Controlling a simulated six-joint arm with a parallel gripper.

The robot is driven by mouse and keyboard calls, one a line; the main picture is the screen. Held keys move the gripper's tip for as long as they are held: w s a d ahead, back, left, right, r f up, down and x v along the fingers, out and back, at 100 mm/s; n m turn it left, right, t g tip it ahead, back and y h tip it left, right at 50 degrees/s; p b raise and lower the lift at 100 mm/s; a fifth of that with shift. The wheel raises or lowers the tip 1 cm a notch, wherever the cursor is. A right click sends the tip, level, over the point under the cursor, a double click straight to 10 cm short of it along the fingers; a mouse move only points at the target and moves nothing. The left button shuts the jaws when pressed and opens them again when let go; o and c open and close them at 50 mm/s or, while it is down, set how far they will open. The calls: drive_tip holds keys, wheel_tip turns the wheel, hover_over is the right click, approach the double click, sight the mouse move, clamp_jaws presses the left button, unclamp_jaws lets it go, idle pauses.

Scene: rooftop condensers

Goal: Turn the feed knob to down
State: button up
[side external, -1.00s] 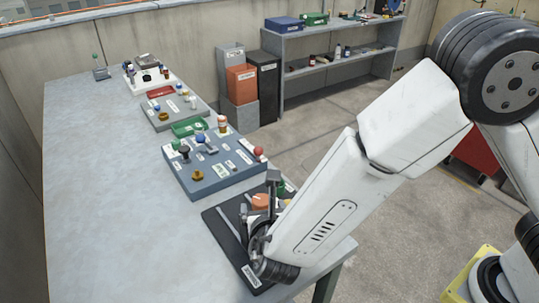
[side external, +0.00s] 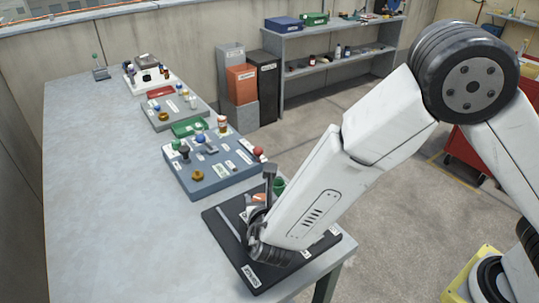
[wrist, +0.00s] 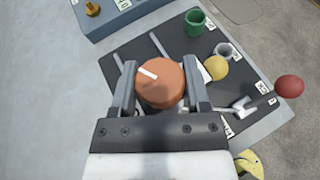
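An orange round knob (wrist: 163,84) with a white pointer line sits on a black panel (wrist: 250,72) at the near end of the table. In the wrist view the pointer line slants to the upper left. My gripper (wrist: 160,82) has one finger on each side of the knob, and both fingers appear to touch it. In the side view my gripper (side external: 262,205) is low over the black panel (side external: 222,228), and the knob (side external: 259,198) is partly hidden behind a finger.
A blue-grey panel (side external: 190,183) with knobs stands just behind. The table's left side (side external: 110,210) is clear.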

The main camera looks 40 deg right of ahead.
drive_tip(key=shift+c, duration=0.4)
drive_tip(key=shift+m+g+h, duration=0.4)
drive_tip(key=shift+m+h, duration=0.2)
drive_tip(key=m+g+h, duration=0.3)
drive_tip(key=m, duration=0.1)
drive_tip(key=shift+g+h, duration=0.3)
drive_tip(key=m+g+h, duration=0.1)
drive_tip(key=m+g, duration=0.2)
drive_tip(key=m+g+h, duration=0.1)
drive_tip(key=m+g, duration=0.2)
drive_tip(key=shift+m+g+h, duration=0.3)
drive_tip(key=shift+m+g, duration=0.1)
drive_tip(key=o, duration=1.3)
